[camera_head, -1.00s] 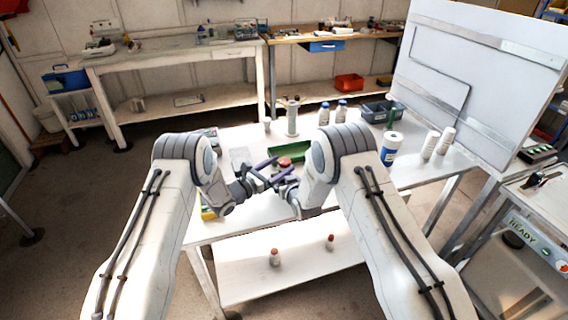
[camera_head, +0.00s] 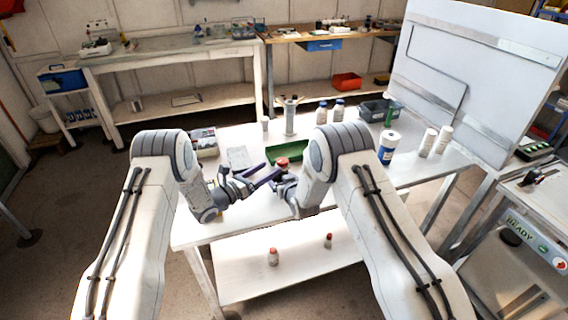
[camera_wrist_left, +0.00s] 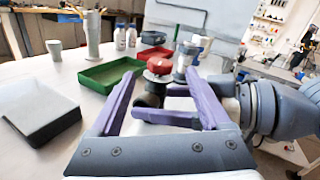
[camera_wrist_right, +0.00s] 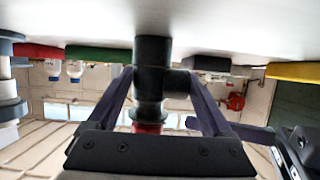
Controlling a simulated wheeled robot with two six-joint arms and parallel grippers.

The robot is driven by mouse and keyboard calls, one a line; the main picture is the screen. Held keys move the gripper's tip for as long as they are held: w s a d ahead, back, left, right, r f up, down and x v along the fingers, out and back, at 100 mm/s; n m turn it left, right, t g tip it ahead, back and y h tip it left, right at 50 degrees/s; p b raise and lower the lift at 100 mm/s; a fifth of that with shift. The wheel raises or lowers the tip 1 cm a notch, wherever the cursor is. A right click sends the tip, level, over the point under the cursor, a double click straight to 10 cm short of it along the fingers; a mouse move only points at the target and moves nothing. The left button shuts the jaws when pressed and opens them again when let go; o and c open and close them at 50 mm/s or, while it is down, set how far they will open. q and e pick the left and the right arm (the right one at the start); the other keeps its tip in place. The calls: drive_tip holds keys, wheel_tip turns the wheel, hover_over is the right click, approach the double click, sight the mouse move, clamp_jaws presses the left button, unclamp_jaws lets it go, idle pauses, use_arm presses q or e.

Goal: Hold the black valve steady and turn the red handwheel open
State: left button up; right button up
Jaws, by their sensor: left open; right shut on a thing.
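The red handwheel (camera_head: 282,162) sits on top of the black valve (camera_wrist_left: 150,98) on the white table. In the left wrist view the handwheel (camera_wrist_left: 159,66) appears beyond and between the spread purple fingers of my left gripper (camera_wrist_left: 159,78). That gripper is open, empty and a little short of the wheel. My right gripper (camera_wrist_right: 160,76) is shut on the black valve's body, below the wheel. The right wrist view is upside down; the black valve (camera_wrist_right: 152,60) hangs between the fingers there, with the red wheel (camera_wrist_right: 148,127) partly hidden by the gripper. The head view mostly hides the valve body.
A green tray (camera_wrist_left: 85,77) lies behind the valve. A flat grey slab (camera_wrist_left: 40,110) lies on the left. A grey post (camera_head: 290,117), bottles (camera_head: 322,112) and a blue-labelled roll (camera_head: 388,148) stand farther back and right. A white panel (camera_head: 480,70) rises at the right.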

sight(277, 163)
use_arm(q)
drive_tip(key=w+n+g+h, duration=0.1)
drive_tip(key=n, duration=0.8)
drive_tip(key=w+n+g+h, duration=0.1)
drive_tip(key=n+g, duration=0.1)
drive_tip(key=n, duration=0.8)
drive_tip(key=w+d+n+g+h, duration=0.1)
drive_tip(key=n+g, duration=0.1)
drive_tip(key=n, duration=0.7)
drive_tip(key=shift+f+n, duration=0.25)
drive_tip(key=shift+n, duration=0.05)
drive_tip(key=x, duration=0.7)
drive_tip(key=shift+d, duration=0.25)
drive_tip(key=shift+n, duration=0.3)
clamp_jaws()
